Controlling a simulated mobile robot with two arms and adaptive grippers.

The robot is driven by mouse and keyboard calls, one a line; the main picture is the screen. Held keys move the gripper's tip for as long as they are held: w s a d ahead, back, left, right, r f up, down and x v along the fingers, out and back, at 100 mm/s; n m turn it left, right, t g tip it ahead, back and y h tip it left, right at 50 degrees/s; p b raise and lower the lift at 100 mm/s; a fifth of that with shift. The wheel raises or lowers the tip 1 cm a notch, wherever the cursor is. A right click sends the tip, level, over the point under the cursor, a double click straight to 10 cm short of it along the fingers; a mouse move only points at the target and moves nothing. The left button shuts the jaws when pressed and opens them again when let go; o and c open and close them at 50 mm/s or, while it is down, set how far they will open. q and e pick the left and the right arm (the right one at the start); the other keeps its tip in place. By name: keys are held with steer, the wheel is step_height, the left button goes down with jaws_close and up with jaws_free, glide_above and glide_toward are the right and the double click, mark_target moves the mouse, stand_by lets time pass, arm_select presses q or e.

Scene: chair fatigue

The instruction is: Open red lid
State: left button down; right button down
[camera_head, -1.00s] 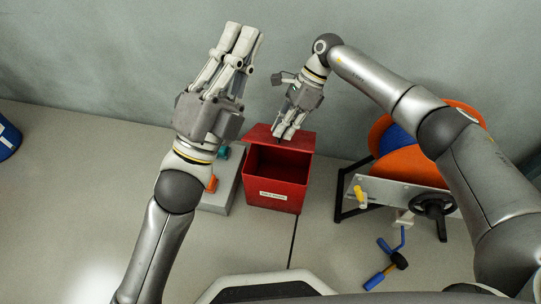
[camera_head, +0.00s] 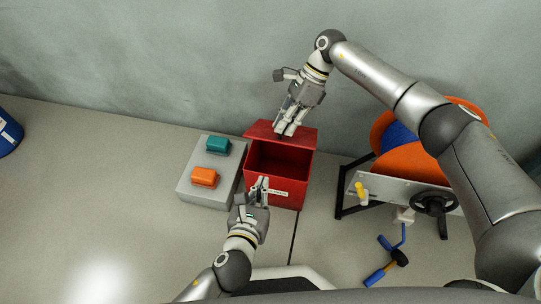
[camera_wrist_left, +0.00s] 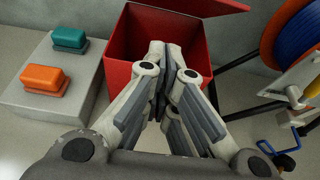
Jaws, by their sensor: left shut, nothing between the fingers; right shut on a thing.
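The red box (camera_head: 298,190) stands on the table with its top open and its inside dark and visible. Its red lid (camera_head: 260,130) is raised and tilted back at the far side. My right gripper (camera_head: 288,131) is at the lid's upper edge, shut on the lid. My left gripper (camera_head: 263,182) is shut and empty at the near side of the box, in front of its label. In the left wrist view, the left gripper's fingers (camera_wrist_left: 158,85) are together before the open box (camera_wrist_left: 192,35); contact with the box cannot be told.
A grey block with a teal button (camera_head: 218,145) and an orange button (camera_head: 204,177) stands left of the box. An orange and blue reel (camera_head: 385,150) on a frame with a handwheel (camera_head: 435,204) stands right. A blue-handled tool (camera_head: 380,275) lies in front of it.

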steer(key=shift+w+d+f, duration=0.2)
steer(key=shift+w+f, duration=0.15)
steer(key=shift+w, duration=0.05)
steer(key=shift+w+a+f, duration=0.1)
steer(key=shift+w+a, duration=0.05)
steer(key=shift+a, duration=0.1)
arm_select(q)
steer(key=w+d, duration=0.3)
steer(key=w, duration=0.8)
steer(key=shift+d+f, duration=0.3)
steer(key=shift+f, duration=0.1)
arm_select(e)
steer(key=shift+d, duration=0.1)
steer(key=c, duration=2.2)
jaws_free()
steer(key=o, duration=0.9)
steer(key=shift+c, duration=0.2)
